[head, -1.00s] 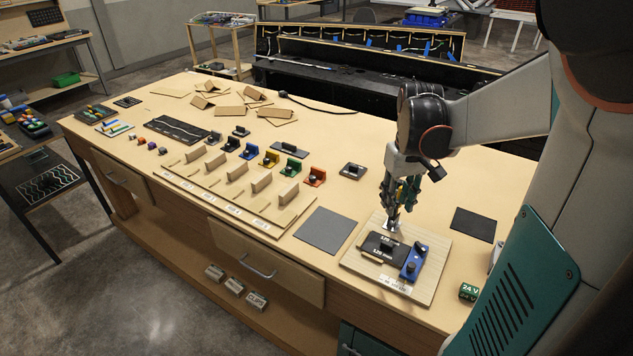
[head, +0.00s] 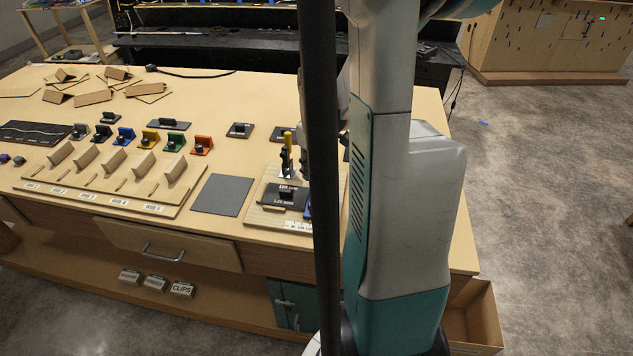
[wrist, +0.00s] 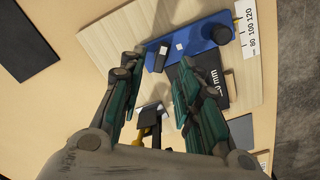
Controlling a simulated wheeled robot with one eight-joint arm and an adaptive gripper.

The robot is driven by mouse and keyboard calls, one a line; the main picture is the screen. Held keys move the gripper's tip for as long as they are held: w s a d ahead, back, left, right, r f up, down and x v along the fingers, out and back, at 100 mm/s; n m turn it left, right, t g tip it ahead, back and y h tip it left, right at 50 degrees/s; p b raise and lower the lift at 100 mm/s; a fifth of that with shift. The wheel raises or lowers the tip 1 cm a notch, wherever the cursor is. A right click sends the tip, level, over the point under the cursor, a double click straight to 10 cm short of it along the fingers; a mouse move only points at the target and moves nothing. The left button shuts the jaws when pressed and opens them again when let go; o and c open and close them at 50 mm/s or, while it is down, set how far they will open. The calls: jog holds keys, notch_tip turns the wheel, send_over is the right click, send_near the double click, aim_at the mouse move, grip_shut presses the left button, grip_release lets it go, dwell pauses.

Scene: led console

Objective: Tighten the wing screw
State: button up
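A blue block (wrist: 190,42) is fixed on the pale wooden board (wrist: 118,38). It bears a round black knob (wrist: 222,35) at one end and a small upright black piece (wrist: 161,58), possibly the wing screw, at the other; I cannot tell for certain. A black plate (wrist: 190,84) with white lettering lies beside it. My gripper (wrist: 157,75) is open, its two fingers apart above the board, with no object visibly held. A dark clamp with a yellow handle (head: 288,138) stands at the board's far side. In the head view a dark pole hides most of my gripper and the blue block.
A grey mat (head: 222,195) lies left of the board. Several coloured blocks and a wooden rack (head: 110,190) stand further left. A dark plate (head: 240,130) lies behind.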

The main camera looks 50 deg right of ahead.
aim_at(318, 186)
jog(key=shift+f+b, duration=0.35)
jog(key=shift+f, duration=1.35)
grip_shut()
jog(key=shift+m, duration=0.3)
jog(key=m, duration=0.4)
jog(key=shift+m+b, duration=0.3)
jog(key=shift+b, duration=0.1)
jog(key=m, duration=0.5)
jog(key=shift+d, duration=0.15)
jog(key=shift+m, duration=0.3)
